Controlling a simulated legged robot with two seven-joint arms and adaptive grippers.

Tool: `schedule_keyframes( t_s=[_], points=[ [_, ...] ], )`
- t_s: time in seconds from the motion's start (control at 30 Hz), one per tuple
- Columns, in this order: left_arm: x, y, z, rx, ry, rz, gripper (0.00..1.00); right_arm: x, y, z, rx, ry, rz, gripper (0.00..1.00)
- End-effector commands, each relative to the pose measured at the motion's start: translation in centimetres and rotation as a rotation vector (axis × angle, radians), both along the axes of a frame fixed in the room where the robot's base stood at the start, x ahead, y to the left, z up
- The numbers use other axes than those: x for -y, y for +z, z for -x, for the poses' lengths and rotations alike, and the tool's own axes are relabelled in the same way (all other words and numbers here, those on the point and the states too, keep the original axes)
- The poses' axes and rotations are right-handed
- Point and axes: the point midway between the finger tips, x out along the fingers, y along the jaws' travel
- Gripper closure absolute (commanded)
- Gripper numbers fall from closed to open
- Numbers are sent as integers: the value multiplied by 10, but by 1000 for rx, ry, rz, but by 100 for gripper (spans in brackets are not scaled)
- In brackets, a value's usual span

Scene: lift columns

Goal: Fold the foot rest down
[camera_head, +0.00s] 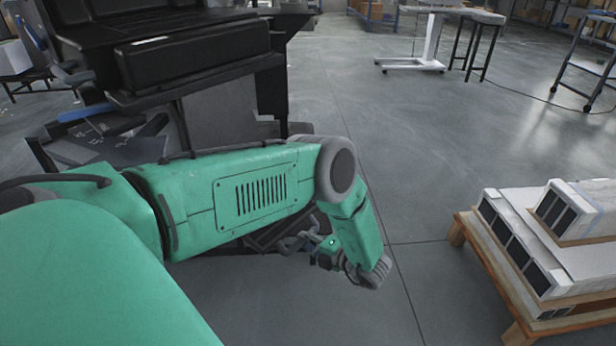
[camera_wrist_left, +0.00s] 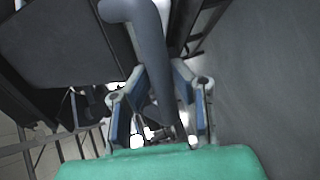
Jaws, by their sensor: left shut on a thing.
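My left gripper (camera_head: 297,243) is low beside the black seat-like unit (camera_head: 195,55), below my green forearm in the head view. In the left wrist view, its two blue-grey fingers (camera_wrist_left: 160,100) are closed on a curved dark grey bar (camera_wrist_left: 150,45) that runs down between them. The bar seems to be part of the foot rest. In the head view, a dark panel (camera_head: 268,236), likely the foot rest, shows just left of the gripper. My arm hides much of it, so its fold angle is unclear. My right gripper is not in view.
A wooden pallet (camera_head: 515,328) with white boxed parts (camera_head: 565,250) stands at the right. A white-based stand (camera_head: 410,64), a dark stool (camera_head: 480,45) and a wheeled rack (camera_head: 590,60) are farther back.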

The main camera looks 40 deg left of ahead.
Motion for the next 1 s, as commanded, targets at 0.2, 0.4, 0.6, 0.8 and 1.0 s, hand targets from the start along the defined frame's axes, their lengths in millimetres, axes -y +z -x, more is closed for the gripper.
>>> schedule_keyframes(
  t_s=[0.2,0.4,0.6,0.8,1.0],
  points=[
    [6,-6,-2,4,-10,16,100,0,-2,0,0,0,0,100],
    [6,-8,-2,2,-10,19,100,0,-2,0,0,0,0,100],
    [5,-8,-1,1,-9,17,61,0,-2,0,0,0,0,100],
    [2,-7,0,1,-5,12,61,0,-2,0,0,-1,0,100],
    [14,-3,-2,2,-6,12,61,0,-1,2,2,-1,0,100]
  ],
)
